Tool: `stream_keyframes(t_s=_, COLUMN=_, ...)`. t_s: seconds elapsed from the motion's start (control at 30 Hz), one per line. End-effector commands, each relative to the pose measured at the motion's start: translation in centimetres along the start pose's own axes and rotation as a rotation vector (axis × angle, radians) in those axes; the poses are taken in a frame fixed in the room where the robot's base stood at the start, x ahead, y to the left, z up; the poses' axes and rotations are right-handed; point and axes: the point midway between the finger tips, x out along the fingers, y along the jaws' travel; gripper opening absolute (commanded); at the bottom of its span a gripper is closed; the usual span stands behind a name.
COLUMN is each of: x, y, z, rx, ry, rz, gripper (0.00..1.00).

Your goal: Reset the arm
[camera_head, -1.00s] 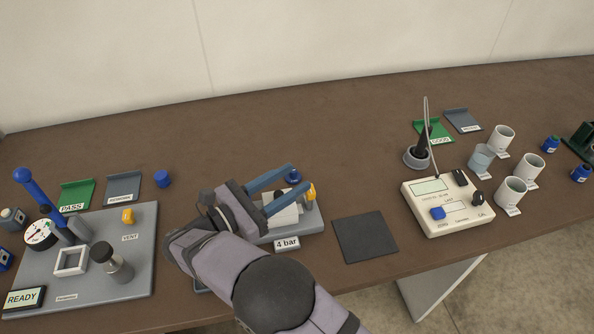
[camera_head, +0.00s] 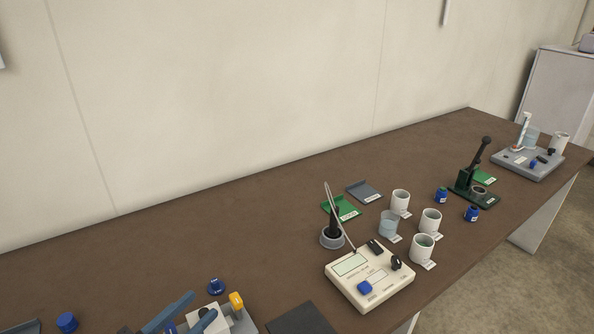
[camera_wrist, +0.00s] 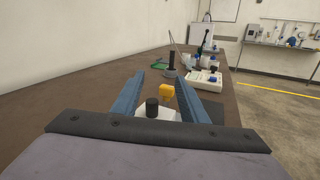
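My gripper (camera_head: 202,304) is at the bottom left of the head view, cut off by the lower edge. Its two blue fingers are spread apart with nothing held between them. In the wrist view my gripper (camera_wrist: 160,76) also shows open. Ahead of and below the fingers is a fixture with a white block (camera_wrist: 158,113), a black knob (camera_wrist: 152,106) and a yellow piece (camera_wrist: 167,92). In the head view the yellow piece (camera_head: 236,300) and a blue knob (camera_head: 216,287) sit just right of the fingertips. Most of my arm is outside the head view.
A dark mat (camera_head: 300,320) lies right of the fixture. Beyond it stand a cream meter (camera_head: 368,277), a probe in a grey holder (camera_head: 332,238) and several cups (camera_head: 422,247). A green press (camera_head: 474,184) is farther right. The table's back middle (camera_head: 220,222) is clear.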

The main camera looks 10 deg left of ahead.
Motion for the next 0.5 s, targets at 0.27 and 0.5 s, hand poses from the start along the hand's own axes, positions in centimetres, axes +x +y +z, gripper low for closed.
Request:
stream_keyframes(t_s=0.27, x=11.3, y=-6.8, z=0.7, rx=0.087, ry=0.216, rz=-0.299, gripper=0.4)
stream_keyframes(t_s=0.5, x=19.1, y=-20.3, z=0.8, rx=0.37, ry=0.471, rz=-0.765, gripper=0.4)
